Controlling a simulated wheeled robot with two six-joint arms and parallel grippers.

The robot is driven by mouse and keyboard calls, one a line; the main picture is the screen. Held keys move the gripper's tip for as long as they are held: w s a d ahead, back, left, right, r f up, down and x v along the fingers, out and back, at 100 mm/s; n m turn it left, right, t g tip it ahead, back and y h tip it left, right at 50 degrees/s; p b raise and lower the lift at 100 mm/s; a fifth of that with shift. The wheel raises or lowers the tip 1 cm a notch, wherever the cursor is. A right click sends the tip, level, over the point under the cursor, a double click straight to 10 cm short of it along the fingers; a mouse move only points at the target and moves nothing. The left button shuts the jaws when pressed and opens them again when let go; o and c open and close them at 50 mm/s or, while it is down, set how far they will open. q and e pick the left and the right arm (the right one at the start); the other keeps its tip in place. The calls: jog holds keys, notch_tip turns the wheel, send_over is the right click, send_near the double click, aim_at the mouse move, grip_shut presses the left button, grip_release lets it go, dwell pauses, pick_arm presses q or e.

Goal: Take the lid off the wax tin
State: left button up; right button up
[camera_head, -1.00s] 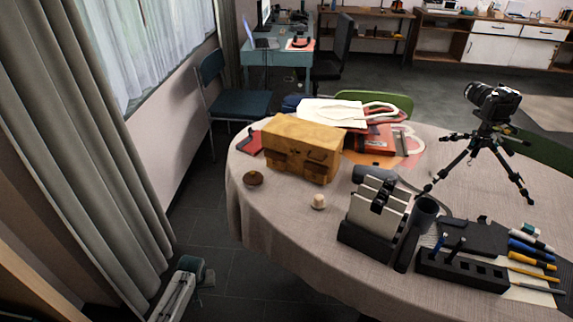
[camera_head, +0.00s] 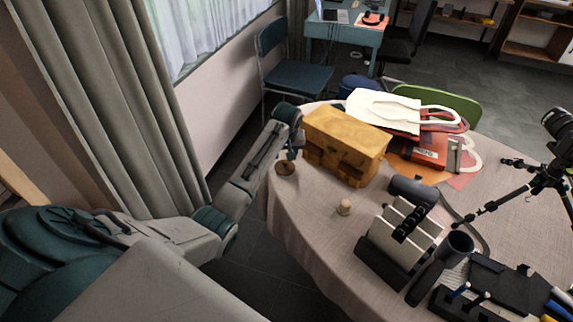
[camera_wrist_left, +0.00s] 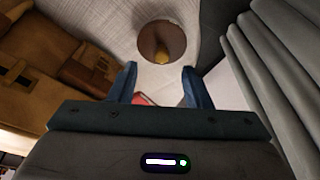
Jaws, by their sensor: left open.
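A small round brown tin (camera_head: 286,169), which looks like the wax tin, sits near the left edge of the round table. My left gripper (camera_head: 291,154) is close above the tin in the head view. In the left wrist view its blue fingers (camera_wrist_left: 159,76) are apart with nothing held between them. My right gripper is not in view.
A tan leather bag (camera_head: 345,145) stands just right of the tin. A dark holder with pale slabs (camera_head: 402,232) and a camera tripod (camera_head: 535,185) are farther right. A grey curtain (camera_head: 160,110) hangs at the left.

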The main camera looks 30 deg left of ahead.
aim_at(285, 161)
pick_arm(q)
jog(key=shift+w+a+f, duration=0.1)
jog(key=shift+w+f, duration=0.15)
jog(key=shift+f, duration=0.3)
jog(key=x, duration=0.1)
jog(key=p+x, duration=0.1)
jog(key=x, duration=0.2)
jog(key=shift+a+r+p, duration=0.1)
jog(key=shift+a+p, duration=0.2)
jog(key=shift+w+f, duration=0.15)
jog(key=shift+f, duration=0.1)
grip_shut()
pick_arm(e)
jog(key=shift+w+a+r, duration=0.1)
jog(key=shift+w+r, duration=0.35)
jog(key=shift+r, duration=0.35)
